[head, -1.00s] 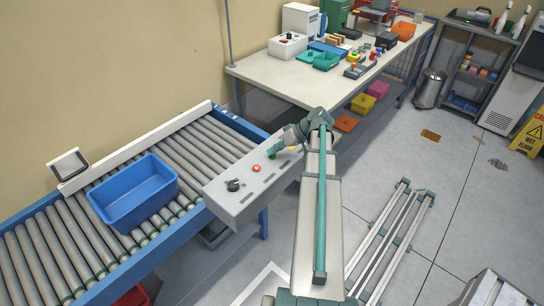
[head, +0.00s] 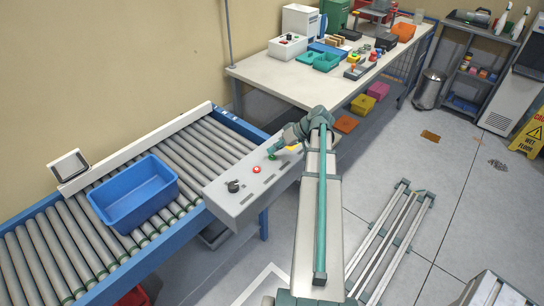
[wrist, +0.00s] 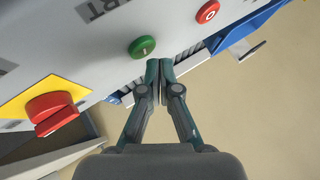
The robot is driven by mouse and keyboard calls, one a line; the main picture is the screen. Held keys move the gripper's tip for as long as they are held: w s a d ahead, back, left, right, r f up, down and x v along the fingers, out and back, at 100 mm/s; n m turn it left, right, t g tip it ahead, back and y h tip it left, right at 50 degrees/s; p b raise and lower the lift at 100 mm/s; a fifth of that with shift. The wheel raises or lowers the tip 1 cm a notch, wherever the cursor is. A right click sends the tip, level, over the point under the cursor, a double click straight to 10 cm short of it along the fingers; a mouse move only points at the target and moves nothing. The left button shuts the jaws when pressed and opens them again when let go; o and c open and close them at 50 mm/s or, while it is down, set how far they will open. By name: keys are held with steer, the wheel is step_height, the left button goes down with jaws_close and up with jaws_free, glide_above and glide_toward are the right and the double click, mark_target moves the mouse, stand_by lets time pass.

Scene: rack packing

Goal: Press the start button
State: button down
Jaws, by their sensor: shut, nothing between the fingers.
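The grey control panel (head: 222,200) stands beside the roller conveyor in the head view. Its green start button (head: 272,157) lies just below my gripper (head: 271,149). In the wrist view the green button (wrist: 142,46), marked with a bar, is round and sits on the panel face (wrist: 100,60). My gripper (wrist: 160,64) has its two fingers together and empty. The fingertips show just below and right of the green button in the wrist view. I cannot tell for certain whether they touch it.
A red button (head: 257,169), marked with a circle in the wrist view (wrist: 207,12), is beside the green one. A red mushroom button (wrist: 52,110) on yellow is on the other side. The panel also has a black knob (head: 233,186). A blue bin (head: 135,205) sits on the conveyor.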

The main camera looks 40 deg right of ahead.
mark_target(274, 156)
steer(key=shift+r, duration=0.2)
steer(key=shift+r+p, duration=1.15)
steer(key=shift+r, duration=1.3)
